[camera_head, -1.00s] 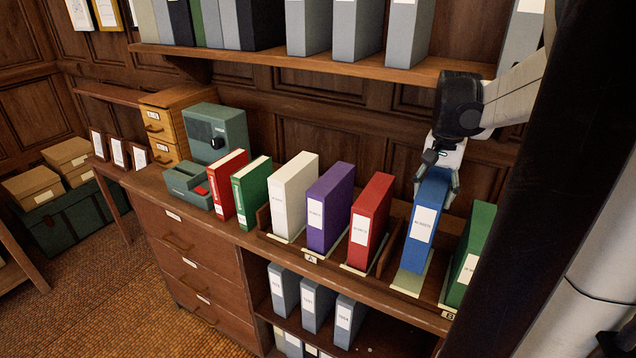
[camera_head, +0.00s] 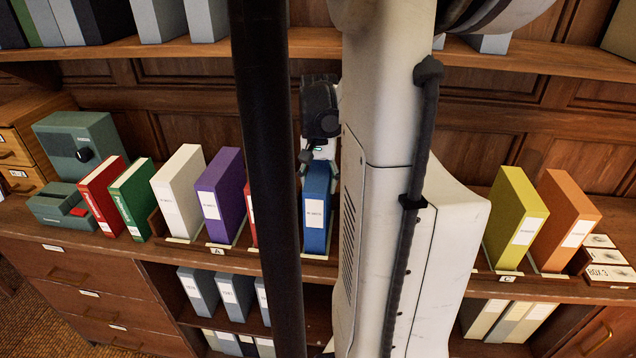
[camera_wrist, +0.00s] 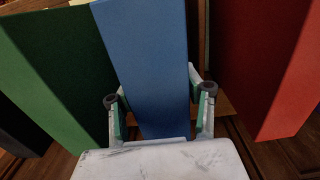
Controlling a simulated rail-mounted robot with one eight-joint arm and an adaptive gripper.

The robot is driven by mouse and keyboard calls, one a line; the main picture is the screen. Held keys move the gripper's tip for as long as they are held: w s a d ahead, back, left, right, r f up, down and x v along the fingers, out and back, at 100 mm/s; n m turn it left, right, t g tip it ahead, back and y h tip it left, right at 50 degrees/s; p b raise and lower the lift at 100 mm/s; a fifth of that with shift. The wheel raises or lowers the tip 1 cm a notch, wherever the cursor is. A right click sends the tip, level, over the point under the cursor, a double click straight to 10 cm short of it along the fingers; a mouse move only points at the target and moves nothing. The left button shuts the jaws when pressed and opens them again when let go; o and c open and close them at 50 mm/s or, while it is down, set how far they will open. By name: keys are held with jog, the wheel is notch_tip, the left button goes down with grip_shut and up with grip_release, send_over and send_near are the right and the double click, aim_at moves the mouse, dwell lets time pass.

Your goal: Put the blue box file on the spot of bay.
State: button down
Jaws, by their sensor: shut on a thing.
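The blue box file (camera_head: 316,212) stands upright over a pale pad (camera_head: 318,257) on the long counter, partly hidden by my black post and white column. I cannot tell whether its base touches the pad. My gripper (camera_head: 319,158) is above it, with its fingers closed on the file's upper part. In the wrist view the blue box file (camera_wrist: 148,60) fills the gap between the fingers of my gripper (camera_wrist: 158,97). A green file (camera_wrist: 50,75) is to its left there and a red file (camera_wrist: 270,70) to its right.
Bay labels A (camera_head: 218,251) and C (camera_head: 508,279) show on the counter edge. White (camera_head: 183,190) and purple (camera_head: 224,195) files stand left; yellow (camera_head: 515,218) and orange (camera_head: 566,220) files stand right. A shelf (camera_head: 170,47) runs above. My column hides the counter's middle.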

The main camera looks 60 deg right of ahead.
jog(key=shift+f, duration=0.2)
jog(key=c, duration=1)
grip_release()
jog(key=shift+o, duration=0.2)
jog(key=shift+r, duration=0.1)
notch_tip(320, 180, up, 12)
jog(key=shift+r, duration=0.15)
jog(key=shift+a, duration=0.1)
